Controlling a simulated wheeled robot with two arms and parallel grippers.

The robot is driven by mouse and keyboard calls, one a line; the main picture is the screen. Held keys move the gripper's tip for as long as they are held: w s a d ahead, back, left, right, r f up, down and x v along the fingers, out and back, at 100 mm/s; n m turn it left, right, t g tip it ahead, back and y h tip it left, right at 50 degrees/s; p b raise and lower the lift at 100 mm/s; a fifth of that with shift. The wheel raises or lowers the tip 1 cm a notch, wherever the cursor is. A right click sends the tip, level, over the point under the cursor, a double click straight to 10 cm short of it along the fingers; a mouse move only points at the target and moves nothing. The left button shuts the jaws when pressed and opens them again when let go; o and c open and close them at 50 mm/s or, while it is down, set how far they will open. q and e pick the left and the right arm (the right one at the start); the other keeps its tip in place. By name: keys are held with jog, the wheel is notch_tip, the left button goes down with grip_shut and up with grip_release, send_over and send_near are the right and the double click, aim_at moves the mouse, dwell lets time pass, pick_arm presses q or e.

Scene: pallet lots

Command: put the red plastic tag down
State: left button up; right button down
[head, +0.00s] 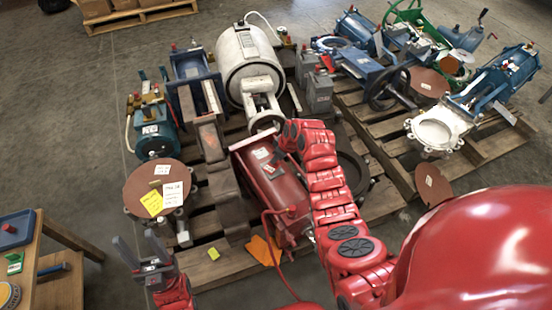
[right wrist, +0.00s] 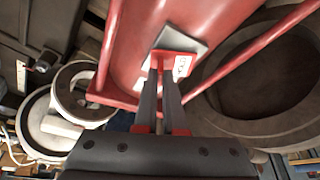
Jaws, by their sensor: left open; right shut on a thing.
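My right gripper (right wrist: 161,85) is shut on the red plastic tag (right wrist: 172,62), a small red piece at its fingertips in the right wrist view. The tag lies over a grey plate (right wrist: 186,45) on a red metal body (right wrist: 126,60); whether it touches the plate I cannot tell. A white label (right wrist: 182,67) shows beside it. In the head view my right arm reaches over the same red body (head: 277,195), and the tag cannot be made out there. My left gripper (head: 140,250) is open and empty at the lower left, near a round brown disc (head: 140,190).
Wooden pallets (head: 215,270) carry valves and actuators, including a white cylinder (head: 248,65) and blue equipment (head: 190,68). A dark ring (right wrist: 285,75) lies right of the red body. A wooden table (head: 60,292) stands at left. Floor is free at upper left.

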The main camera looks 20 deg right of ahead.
jog(key=shift+f, duration=0.2)
jog(key=c, duration=1)
grip_release()
